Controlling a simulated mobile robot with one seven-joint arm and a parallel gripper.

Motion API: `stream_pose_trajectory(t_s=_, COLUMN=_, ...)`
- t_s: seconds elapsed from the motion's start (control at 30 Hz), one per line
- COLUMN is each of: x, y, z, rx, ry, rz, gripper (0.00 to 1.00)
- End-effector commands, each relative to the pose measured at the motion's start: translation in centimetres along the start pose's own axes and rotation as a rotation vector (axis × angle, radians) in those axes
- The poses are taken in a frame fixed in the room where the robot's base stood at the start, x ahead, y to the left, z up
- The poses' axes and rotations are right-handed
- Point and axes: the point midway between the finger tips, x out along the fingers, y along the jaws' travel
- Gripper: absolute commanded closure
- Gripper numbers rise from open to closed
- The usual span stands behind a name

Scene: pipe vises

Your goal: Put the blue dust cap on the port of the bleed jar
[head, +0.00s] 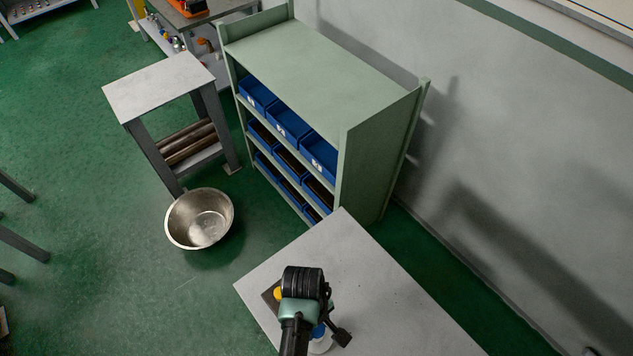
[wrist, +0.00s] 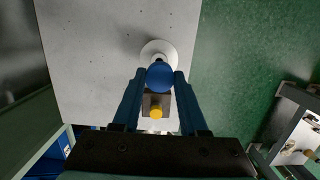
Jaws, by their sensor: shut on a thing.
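The blue dust cap (wrist: 160,75) is between the two blue fingers of my gripper (wrist: 159,80) in the wrist view, and the gripper is shut on it. The white bleed jar (wrist: 158,49) stands on the grey tabletop, partly hidden behind the cap in that view. Whether the cap touches the jar's port is hidden. In the head view my arm covers most of the spot; a bit of the blue cap (head: 318,330) and a pale part of the jar (head: 321,346) show beside it.
A yellow cap (wrist: 156,113) sits with a dark block (wrist: 150,100) beside the jar, between my fingers' line of sight. The table (head: 390,300) is otherwise clear. A green shelf (head: 370,160) with blue bins and a metal bowl (head: 172,222) stand beyond.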

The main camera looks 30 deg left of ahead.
Motion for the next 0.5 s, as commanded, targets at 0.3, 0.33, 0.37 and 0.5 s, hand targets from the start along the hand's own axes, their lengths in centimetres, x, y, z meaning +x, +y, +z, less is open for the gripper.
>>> stream_pose_trajectory(t_s=0.3, x=3.5, y=0.0, z=-0.5, rx=0.001, ry=0.0, rz=0.0, gripper=1.0)
stream_pose_trajectory(t_s=0.33, x=3.7, y=0.0, z=-0.6, rx=0.001, ry=0.0, rz=0.0, gripper=1.0)
stream_pose_trajectory(t_s=0.37, x=4.0, y=0.0, z=-0.6, rx=0.001, ry=0.0, rz=0.0, gripper=1.0)
stream_pose_trajectory(t_s=0.5, x=4.8, y=0.1, z=-0.7, rx=0.001, ry=0.0, rz=0.001, gripper=1.0)
